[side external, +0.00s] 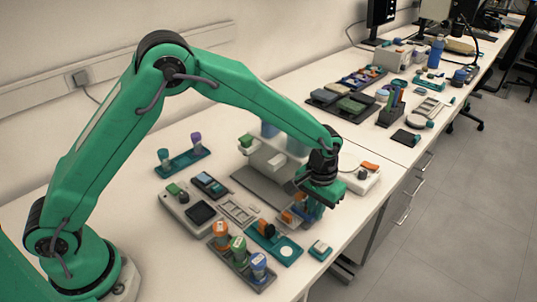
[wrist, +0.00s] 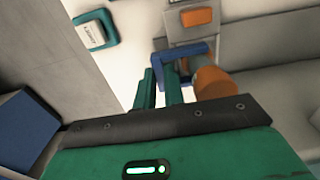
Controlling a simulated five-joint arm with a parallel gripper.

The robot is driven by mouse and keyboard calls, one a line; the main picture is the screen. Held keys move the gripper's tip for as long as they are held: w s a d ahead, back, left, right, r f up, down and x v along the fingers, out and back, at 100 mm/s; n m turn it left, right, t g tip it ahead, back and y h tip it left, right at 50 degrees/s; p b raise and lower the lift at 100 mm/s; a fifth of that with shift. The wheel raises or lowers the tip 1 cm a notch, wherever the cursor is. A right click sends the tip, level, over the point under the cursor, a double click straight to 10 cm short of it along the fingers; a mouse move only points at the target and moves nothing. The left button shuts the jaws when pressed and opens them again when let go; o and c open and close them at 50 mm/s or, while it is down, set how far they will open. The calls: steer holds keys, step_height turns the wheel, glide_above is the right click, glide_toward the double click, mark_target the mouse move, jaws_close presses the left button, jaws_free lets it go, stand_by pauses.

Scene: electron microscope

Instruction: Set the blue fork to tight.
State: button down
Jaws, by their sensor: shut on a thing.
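The blue fork (wrist: 198,48) is an angular blue bracket, seen in the wrist view just beyond my fingertips. One arm of it reaches down to the fingers and its far bar runs to the right. My gripper (wrist: 161,78) is shut on the blue fork, though the fingers hide part of the contact. An orange cylinder (wrist: 212,84) lies right beside the fork. In the side view my gripper (side external: 319,188) points down at the front of the grey instrument, and the blue fork (side external: 313,208) shows only partly below it. The fork's exact setting cannot be read.
An orange block (wrist: 197,17) sits on a grey part beyond the fork. A teal-edged labelled box (side external: 320,250) stands near the table's front edge. A rack of capped vials (side external: 262,283) and a teal tray with a white disc (side external: 286,250) are left of my gripper.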

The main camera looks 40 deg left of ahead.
steer(key=c, duration=1.5)
jaws_free()
steer(key=shift+d, duration=0.4)
steer(key=shift+d+r, duration=0.15)
steer(key=shift+r, duration=0.05)
step_height(320, 180, up, 8)
steer(key=shift+s+a+r+t+h, duration=0.1)
steer(key=shift+s+a+r+t, duration=0.45)
steer(key=shift+s+a+r, duration=1.8)
steer(key=shift+s+a+r+t+h, duration=0.1)
steer(key=shift+s+a+r+t, duration=0.5)
steer(key=shift+s+a+r, duration=1.7)
steer(key=shift+s+a+r+t+h, duration=0.1)
steer(key=shift+s+a+r+t, duration=0.45)
steer(key=shift+s+a+r, duration=1.75)
